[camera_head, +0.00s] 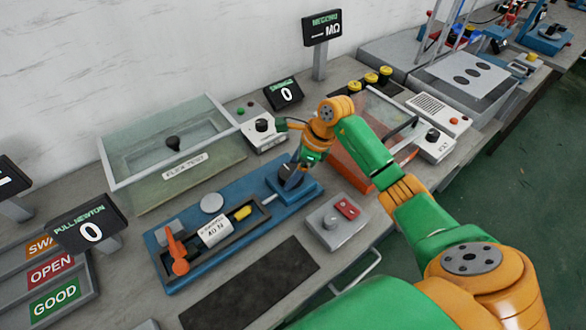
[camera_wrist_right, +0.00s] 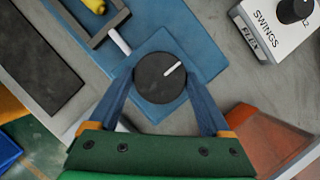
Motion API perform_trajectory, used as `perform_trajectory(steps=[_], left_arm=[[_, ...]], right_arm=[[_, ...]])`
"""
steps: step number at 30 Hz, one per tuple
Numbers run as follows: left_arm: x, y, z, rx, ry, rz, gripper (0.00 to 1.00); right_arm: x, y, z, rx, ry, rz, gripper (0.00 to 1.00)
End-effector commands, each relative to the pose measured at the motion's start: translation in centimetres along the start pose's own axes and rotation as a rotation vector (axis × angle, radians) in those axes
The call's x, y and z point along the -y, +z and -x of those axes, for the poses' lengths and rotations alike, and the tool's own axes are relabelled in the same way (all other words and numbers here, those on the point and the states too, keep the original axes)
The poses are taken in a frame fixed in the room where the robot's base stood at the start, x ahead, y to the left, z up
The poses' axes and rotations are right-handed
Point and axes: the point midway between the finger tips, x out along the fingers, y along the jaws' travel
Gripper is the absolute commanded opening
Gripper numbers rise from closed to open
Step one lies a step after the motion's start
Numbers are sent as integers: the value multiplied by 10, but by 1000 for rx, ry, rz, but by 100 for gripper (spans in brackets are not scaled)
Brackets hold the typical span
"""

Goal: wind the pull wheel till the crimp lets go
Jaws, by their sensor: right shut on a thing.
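The pull wheel is a dark round knob with a white line, at the right end of the blue pull tester (camera_head: 160,262). In the right wrist view the wheel (camera_wrist_right: 158,88) shows whole, its line pointing up and right. My right gripper (camera_head: 291,180) has its fingers on both sides of the wheel, shut on it; they also show in the wrist view (camera_wrist_right: 161,76). A rod runs from the wheel end towards a yellow piece (camera_head: 243,213) in the tester's dark slot. An orange lever (camera_head: 177,252) stands at the left end. The pull newton display (camera_head: 90,230) reads 0. My left gripper is out of view.
A grey box with a red switch (camera_head: 347,208) stands just in front of the wheel end. The flex test case (camera_head: 150,190) is behind the tester, and an orange tray (camera_head: 352,168) is to the right. A dark mat (camera_head: 250,285) lies in front.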

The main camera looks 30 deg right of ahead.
Motion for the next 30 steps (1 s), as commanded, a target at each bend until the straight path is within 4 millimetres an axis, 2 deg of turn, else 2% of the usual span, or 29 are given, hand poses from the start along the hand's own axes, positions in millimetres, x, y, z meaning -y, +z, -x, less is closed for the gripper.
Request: perform_trajectory(steps=[11, 30], left_arm=[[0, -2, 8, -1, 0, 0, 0], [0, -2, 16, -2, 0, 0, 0]], right_arm=[[-1, 0, 2, 0, -78, -184, 27], [-4, 3, 0, 5, -311, -741, 26]])
